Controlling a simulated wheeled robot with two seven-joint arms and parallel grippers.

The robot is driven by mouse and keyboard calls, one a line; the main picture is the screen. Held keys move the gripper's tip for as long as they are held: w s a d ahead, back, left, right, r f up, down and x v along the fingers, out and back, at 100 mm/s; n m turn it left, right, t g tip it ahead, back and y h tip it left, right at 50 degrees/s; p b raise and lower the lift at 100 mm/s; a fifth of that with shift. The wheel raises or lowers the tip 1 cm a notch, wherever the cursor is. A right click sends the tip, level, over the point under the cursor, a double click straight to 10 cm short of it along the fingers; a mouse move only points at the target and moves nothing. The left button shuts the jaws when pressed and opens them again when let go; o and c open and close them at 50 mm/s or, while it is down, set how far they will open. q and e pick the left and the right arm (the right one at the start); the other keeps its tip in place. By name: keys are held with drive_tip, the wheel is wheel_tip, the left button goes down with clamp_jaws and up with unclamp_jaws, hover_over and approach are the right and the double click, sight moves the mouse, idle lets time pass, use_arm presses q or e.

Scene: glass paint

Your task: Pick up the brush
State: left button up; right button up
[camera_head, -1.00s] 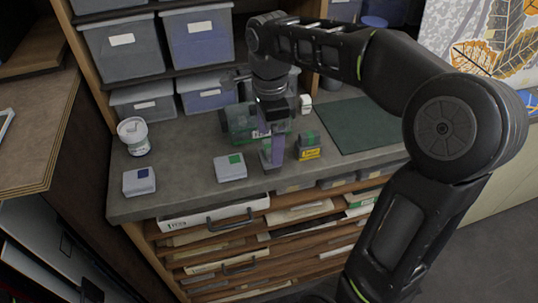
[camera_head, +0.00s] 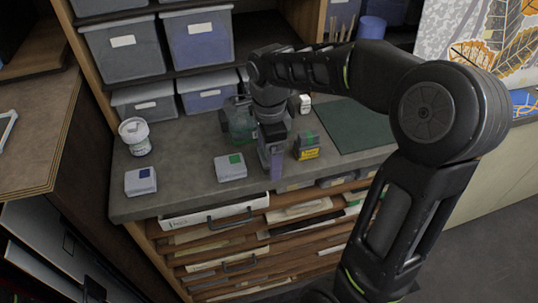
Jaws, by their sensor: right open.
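I cannot pick out a brush for certain. Several thin upright sticks (camera_head: 341,28), possibly brush handles, stand on the shelf at the upper right, left of a blue cup (camera_head: 372,27). My right gripper (camera_head: 271,168) points down over the front part of the grey worktop (camera_head: 190,187), between a small box with a green label (camera_head: 230,167) and a yellow and dark box (camera_head: 307,147). It is open, and I see nothing held in it. Its wrist partly hides a green translucent container (camera_head: 241,124) behind it. My left gripper is out of view.
A white jar (camera_head: 135,136) and a box with a blue label (camera_head: 141,181) stand at the left. A dark green mat (camera_head: 355,125) lies at the right. Lidded bins (camera_head: 201,41) fill the shelves behind. Open paper drawers (camera_head: 214,218) lie below the worktop edge.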

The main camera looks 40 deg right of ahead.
drive_tip(key=shift+c, duration=0.4)
drive_tip(key=c, duration=1.5)
wheel_tip(320, 180, up, 10)
drive_tip(key=shift+r, duration=0.1)
drive_tip(key=shift+c, duration=0.2)
drive_tip(key=o, duration=1)
drive_tip(key=c, duration=0.7)
drive_tip(key=shift+o, duration=0.2)
